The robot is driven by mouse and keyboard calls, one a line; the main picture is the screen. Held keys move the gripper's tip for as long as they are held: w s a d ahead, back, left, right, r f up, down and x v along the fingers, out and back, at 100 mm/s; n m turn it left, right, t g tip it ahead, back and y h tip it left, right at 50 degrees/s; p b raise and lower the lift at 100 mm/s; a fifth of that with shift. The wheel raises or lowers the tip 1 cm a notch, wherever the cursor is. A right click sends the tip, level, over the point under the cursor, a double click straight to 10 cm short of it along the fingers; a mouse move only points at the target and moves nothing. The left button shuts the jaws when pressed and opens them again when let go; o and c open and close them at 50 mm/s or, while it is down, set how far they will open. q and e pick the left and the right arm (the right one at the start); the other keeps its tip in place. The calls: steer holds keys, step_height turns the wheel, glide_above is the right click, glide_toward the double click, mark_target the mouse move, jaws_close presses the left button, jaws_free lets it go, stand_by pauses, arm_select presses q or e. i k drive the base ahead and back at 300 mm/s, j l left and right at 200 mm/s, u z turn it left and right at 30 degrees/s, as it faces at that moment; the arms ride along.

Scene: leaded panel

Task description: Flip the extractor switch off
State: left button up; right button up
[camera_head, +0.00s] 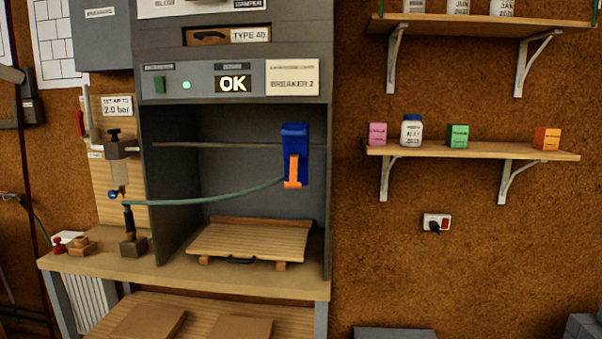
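A small green switch (159,85) sits at the left of the grey control panel (205,92) on the hood front. The label above it is too small to read, so I cannot confirm it is the extractor switch. Its rocker position is too small to tell. A round green lamp (187,85) to its right is lit. A display (233,84) further right reads "OK". Neither of my grippers can be made out in the head view, and nothing touches the switch.
Below the panel is the open hood bay with a slatted wooden board (250,240). A blue and orange object (295,155) hangs at its front right, where a green hose (215,197) ends. A wall shelf (475,151) stands out at right.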

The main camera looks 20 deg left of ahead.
mark_target(159, 82)
steer(key=j+u, duration=0.1)
steer(key=u, duration=1.4)
